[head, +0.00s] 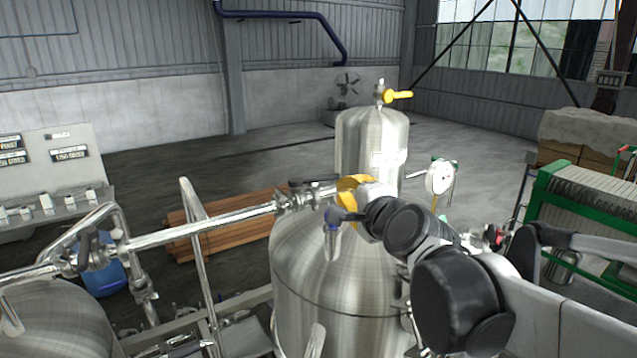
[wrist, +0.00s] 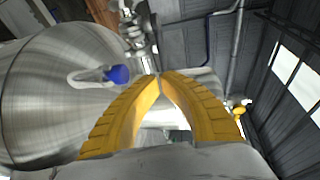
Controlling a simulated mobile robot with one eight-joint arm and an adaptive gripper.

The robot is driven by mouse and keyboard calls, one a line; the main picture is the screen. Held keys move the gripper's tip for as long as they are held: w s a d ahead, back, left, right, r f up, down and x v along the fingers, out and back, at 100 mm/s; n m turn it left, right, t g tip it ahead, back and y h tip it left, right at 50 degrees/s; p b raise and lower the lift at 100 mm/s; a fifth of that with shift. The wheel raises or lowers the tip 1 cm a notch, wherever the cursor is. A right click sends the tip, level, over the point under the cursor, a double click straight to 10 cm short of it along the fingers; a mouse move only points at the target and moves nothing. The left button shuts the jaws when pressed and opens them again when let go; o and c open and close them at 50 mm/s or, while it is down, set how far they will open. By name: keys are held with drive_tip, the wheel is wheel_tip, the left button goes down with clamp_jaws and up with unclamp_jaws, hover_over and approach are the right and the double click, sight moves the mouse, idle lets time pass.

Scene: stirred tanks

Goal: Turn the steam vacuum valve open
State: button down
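No label in view tells which valve is the steam vacuum valve. A valve with a blue handle (head: 340,215) sits by the pipe at the middle steel tank; its blue-tipped lever (wrist: 117,74) shows left of the fingers in the wrist view. A dark-handled valve (head: 312,183) sits on the pipe further left. A yellow-handled valve (head: 398,95) tops the upper tank. My gripper (head: 352,188) is at the pipe's right end, just above the blue handle. In the wrist view my yellow fingers (wrist: 159,77) meet at their tips, with nothing visible between them.
The large steel tank (head: 340,290) stands below my gripper, with the narrower tank (head: 370,140) behind. A pipe (head: 200,226) runs left from the valves. A pressure gauge (head: 440,178) is close to my arm on the right. A green-framed press (head: 590,210) stands further right.

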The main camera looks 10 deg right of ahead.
sight(329, 177)
drive_tip(key=p+x, duration=0.1)
drive_tip(key=x, duration=0.7)
drive_tip(key=shift+w, duration=0.2)
drive_tip(key=shift+f, duration=0.1)
drive_tip(key=shift+b+x, duration=0.75)
drive_tip(key=shift+x, duration=0.3)
drive_tip(key=shift+d, duration=0.15)
drive_tip(key=shift+s, duration=0.25)
